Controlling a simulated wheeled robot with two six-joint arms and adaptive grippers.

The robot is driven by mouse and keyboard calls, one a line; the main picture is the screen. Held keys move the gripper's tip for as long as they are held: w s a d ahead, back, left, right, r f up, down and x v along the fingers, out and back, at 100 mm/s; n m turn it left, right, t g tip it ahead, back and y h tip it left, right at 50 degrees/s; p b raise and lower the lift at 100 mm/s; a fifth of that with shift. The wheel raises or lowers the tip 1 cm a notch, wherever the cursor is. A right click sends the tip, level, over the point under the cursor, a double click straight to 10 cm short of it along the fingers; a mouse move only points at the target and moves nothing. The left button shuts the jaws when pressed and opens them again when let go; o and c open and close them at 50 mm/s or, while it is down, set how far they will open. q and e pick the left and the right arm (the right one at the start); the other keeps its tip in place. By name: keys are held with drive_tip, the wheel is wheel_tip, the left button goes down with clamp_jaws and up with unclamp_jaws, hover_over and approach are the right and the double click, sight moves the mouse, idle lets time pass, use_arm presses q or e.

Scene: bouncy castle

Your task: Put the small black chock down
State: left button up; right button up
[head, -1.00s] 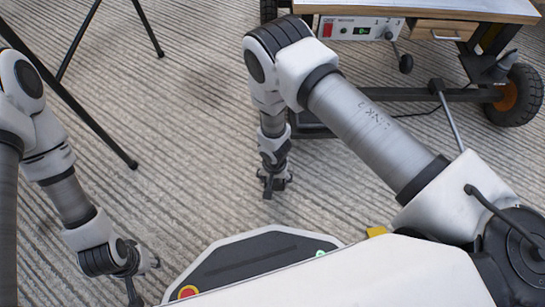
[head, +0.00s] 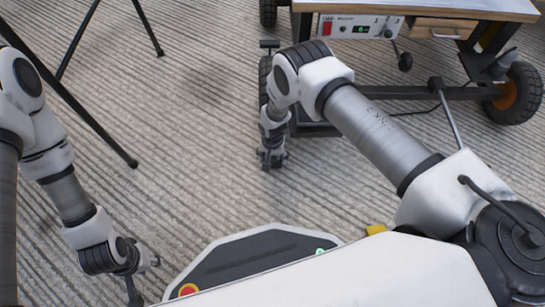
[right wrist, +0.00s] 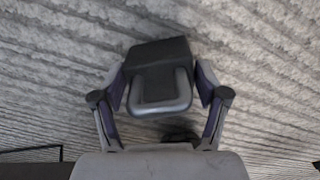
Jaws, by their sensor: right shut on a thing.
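The small black chock (right wrist: 158,53) is a dark block with a grey loop handle, seen in the right wrist view. My right gripper (right wrist: 162,86) is shut on it, with one finger on each side. In the head view my right gripper (head: 271,160) points down over the ribbed floor, left of the cart. The chock is too small and dark to make out there, and I cannot tell its height above the floor. My left gripper (head: 143,268) hangs at the lower left, apart from the chock; its jaw opening is unclear.
A wheeled cart (head: 440,12) with a wooden top and control panel stands at the upper right. Its dark wheel (head: 265,80) is close to my right forearm. Black stand legs (head: 85,110) are at the upper left. Open floor (head: 190,150) lies between.

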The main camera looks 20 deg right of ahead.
drive_tip(key=o, duration=1.6)
drive_tip(key=shift+f, duration=0.1)
drive_tip(key=shift+c, duration=0.2)
wheel_tip(320, 180, up, 12)
drive_tip(key=p, duration=0.6)
drive_tip(key=shift+r+p, duration=0.2)
drive_tip(key=shift+p, duration=0.1)
drive_tip(key=s+d+r+n, duration=0.1)
drive_tip(key=s+d, duration=0.3)
drive_tip(key=s, duration=0.4)
drive_tip(key=s+d+r+n, duration=0.1)
drive_tip(key=s+d+n, duration=0.1)
drive_tip(key=s+d, duration=0.35)
drive_tip(key=s+r+n, duration=0.1)
drive_tip(key=s+r, duration=0.2)
drive_tip(key=s, duration=0.3)
drive_tip(key=s+r+n, duration=0.1)
drive_tip(key=s+r, duration=0.2)
drive_tip(key=s, duration=0.4)
drive_tip(key=shift+s+d+r, duration=0.15)
drive_tip(key=shift+s+r, duration=0.1)
drive_tip(key=shift+r, duration=0.1)
